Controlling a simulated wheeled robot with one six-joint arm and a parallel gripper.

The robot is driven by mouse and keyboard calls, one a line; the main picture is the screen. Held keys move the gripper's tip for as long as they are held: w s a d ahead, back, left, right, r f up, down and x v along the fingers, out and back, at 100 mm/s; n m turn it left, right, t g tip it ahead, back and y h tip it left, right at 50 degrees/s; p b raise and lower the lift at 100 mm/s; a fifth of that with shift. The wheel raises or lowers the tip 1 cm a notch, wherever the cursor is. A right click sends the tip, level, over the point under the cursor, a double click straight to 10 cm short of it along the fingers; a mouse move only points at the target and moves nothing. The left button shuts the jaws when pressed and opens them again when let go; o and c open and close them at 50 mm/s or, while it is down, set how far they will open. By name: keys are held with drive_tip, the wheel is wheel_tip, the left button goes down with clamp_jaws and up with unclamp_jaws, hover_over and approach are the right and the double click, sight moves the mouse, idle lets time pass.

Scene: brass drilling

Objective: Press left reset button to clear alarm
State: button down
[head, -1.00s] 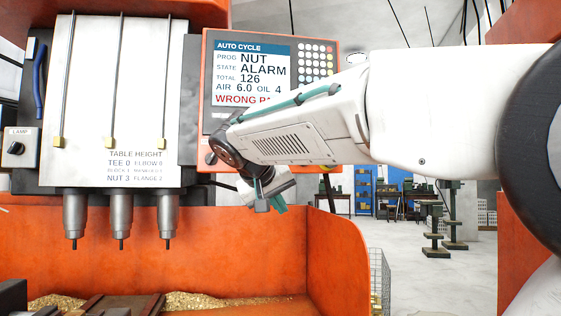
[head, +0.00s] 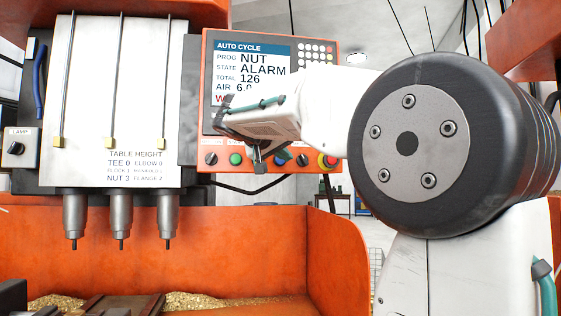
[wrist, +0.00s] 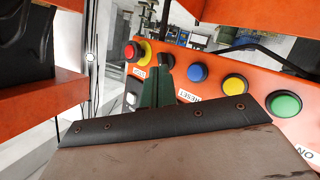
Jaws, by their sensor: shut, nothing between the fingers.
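The control panel (head: 222,176) shows a row of controls under a screen reading ALARM. A blue button (head: 281,160) sits right of centre in that row. In the wrist view the blue button (wrist: 197,73) has a RESET label beside it; I see no other button so labelled. My gripper (head: 259,165) is shut and empty, in front of the panel's lower row, just left of the blue button in the head view. In the wrist view its green and dark fingers (wrist: 158,88) point toward the panel, left of the blue button. I cannot tell whether they touch anything.
Near the blue button are a yellow button (wrist: 235,88), a green button (wrist: 284,104) and a red emergency stop (head: 327,162) with a yellow surround. Spindles (head: 121,215) hang at left over the orange tray wall (head: 250,235).

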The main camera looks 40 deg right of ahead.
sight(284, 161)
drive_tip(key=w+d, duration=0.4)
drive_tip(key=w, duration=0.2)
drive_tip(key=shift+w+d, duration=0.1)
drive_tip(key=shift+w, duration=0.1)
idle(1.9)
drive_tip(key=shift+w+d, duration=0.2)
drive_tip(key=shift+w, duration=0.05)
drive_tip(key=shift+w+d, duration=0.25)
drive_tip(key=shift+w, duration=0.15)
idle(0.7)
idle(0.4)
drive_tip(key=shift+s+a, duration=0.5)
drive_tip(key=shift+s, duration=0.25)
drive_tip(key=s+a, duration=0.1)
drive_tip(key=s, duration=0.1)
drive_tip(key=s+a, duration=0.1)
drive_tip(key=s, duration=0.1)
drive_tip(key=shift+s+a, duration=0.1)
drive_tip(key=shift+a, duration=0.25)
